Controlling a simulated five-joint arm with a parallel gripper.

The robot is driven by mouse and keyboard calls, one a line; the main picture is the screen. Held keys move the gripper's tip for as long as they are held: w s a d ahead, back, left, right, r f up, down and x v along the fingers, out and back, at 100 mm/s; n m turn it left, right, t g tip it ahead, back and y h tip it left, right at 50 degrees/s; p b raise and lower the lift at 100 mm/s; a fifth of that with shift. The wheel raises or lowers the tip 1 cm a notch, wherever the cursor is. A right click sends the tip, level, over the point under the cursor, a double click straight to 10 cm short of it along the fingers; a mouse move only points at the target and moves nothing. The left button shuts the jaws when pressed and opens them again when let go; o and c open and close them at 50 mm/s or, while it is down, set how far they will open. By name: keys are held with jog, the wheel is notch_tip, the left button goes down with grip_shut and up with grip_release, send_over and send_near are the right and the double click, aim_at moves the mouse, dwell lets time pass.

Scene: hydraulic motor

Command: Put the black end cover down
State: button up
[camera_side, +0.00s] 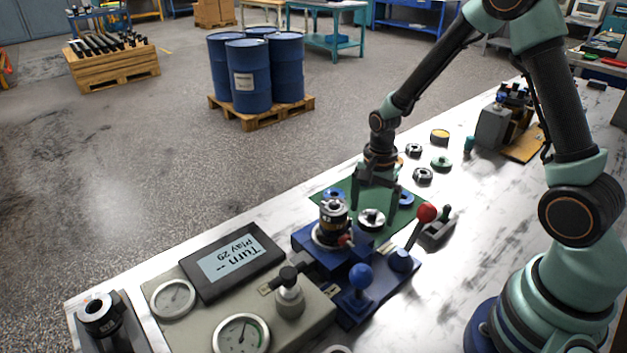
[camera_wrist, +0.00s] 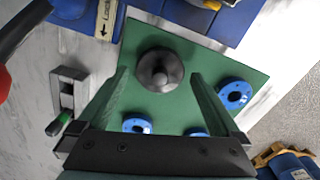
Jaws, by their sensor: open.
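The end cover (camera_wrist: 148,62) is a dark round part with a bright stub at its centre. It rests on the green mat (camera_wrist: 253,80). In the side view it shows as a shiny disc (camera_side: 372,219) with a dark middle. My gripper (camera_side: 377,207) is open and points down just over it. In the wrist view my gripper (camera_wrist: 160,74) has one finger on each side of the cover, with a gap on both sides. Whether the fingertips reach down to the mat is hard to tell.
Blue rings (camera_wrist: 234,94) lie around the cover on the mat. The blue fixture (camera_side: 330,254) holding a motor body (camera_side: 334,215) stands close in front. A red-knobbed lever (camera_side: 426,212) rises to the right. Several loose round parts (camera_side: 423,175) lie behind.

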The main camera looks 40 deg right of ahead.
notch_tip(320, 180, up, 12)
notch_tip(320, 180, up, 7)
jog(key=n+t, duration=0.3)
jog(key=n, duration=0.4)
send_over(372, 212)
jog(key=s+a, duration=0.3)
jog(key=s, duration=0.1)
jog(key=s+a+r+n+t, duration=0.2)
jog(key=s+r+n, duration=0.2)
jog(key=n, duration=0.4)
jog(key=shift+s+a+t, duration=0.2)
jog(key=shift+s+t, duration=0.1)
jog(key=shift+s, duration=0.2)
